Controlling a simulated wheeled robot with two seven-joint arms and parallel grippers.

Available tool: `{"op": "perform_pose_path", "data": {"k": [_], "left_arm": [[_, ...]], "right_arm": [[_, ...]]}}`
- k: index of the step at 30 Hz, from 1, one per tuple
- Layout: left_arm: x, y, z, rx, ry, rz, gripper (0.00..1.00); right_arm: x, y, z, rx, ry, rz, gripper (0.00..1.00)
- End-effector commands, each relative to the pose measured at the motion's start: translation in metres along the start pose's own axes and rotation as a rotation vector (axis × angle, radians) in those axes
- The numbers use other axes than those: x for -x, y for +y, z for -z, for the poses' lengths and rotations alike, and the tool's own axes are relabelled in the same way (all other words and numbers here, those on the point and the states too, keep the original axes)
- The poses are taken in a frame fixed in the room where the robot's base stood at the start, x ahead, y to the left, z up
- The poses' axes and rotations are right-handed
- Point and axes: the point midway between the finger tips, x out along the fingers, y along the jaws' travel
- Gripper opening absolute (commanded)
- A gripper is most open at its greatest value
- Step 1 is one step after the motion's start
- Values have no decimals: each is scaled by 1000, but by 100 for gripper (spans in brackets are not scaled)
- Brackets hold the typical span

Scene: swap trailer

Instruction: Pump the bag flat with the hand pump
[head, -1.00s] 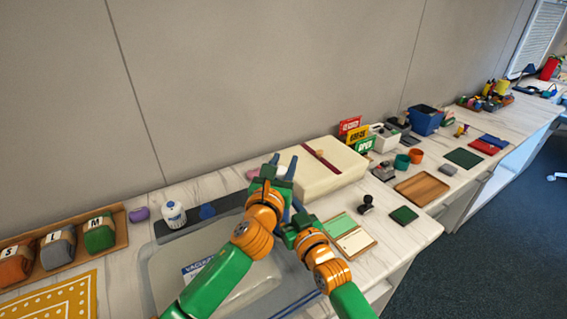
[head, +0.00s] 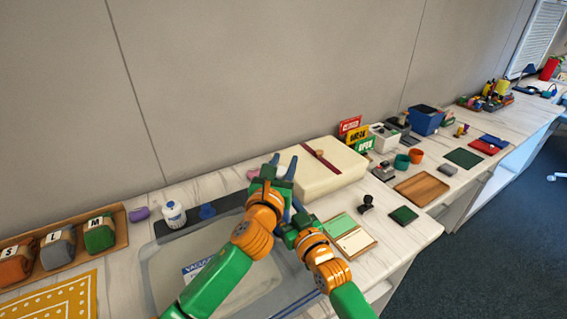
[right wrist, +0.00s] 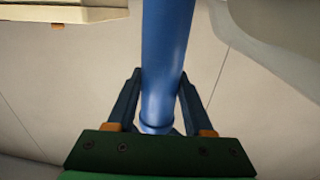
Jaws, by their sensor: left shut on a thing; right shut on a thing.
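The clear vacuum bag (head: 158,285) lies on the counter in front of me, with a label reading "VACUUM" and pale contents. My arms hide its right part. A blue round cap (head: 207,211) sits at its far edge. The blue hand pump is mostly hidden by my grippers in the head view. My right gripper (head: 289,217) is shut on its blue barrel (right wrist: 166,60), which runs between the fingers in the right wrist view. My left gripper (head: 281,168) is shut just above the right one, apparently on the pump's upper end, which is hidden.
A large cream box (head: 325,172) stands right behind the grippers. A white bottle (head: 173,214) stands left of the blue cap. A wooden tray (head: 122,240) with S, L and M bundles is at the left. A green-and-cream pad (head: 350,236) lies to the right.

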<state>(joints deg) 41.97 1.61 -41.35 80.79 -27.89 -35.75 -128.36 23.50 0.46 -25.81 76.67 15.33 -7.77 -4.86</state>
Motion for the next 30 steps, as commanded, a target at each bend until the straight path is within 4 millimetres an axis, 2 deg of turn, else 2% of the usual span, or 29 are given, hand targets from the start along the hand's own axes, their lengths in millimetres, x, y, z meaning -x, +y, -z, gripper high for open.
{"op": "perform_pose_path", "data": {"k": [4,12,15,18,26,27,30], "left_arm": [[-1,2,-7,-1,-2,-4,0],[-1,2,-70,-1,-9,-4,0],[-1,2,-84,0,-6,-3,0],[-1,2,-90,-1,-4,-2,0],[0,1,-92,0,-5,-1,0],[0,1,-92,0,-6,0,42],[0,1,-92,0,-5,-1,69]], "right_arm": [[0,1,-1,-1,-1,-2,0],[0,1,-1,-2,-3,-1,0],[0,1,-1,-2,-3,-1,0],[0,1,-2,-2,-4,-1,0],[0,1,-3,-2,-7,-1,0],[0,1,-3,-2,-8,-1,0],[0,1,-3,-2,-8,-1,0]]}}
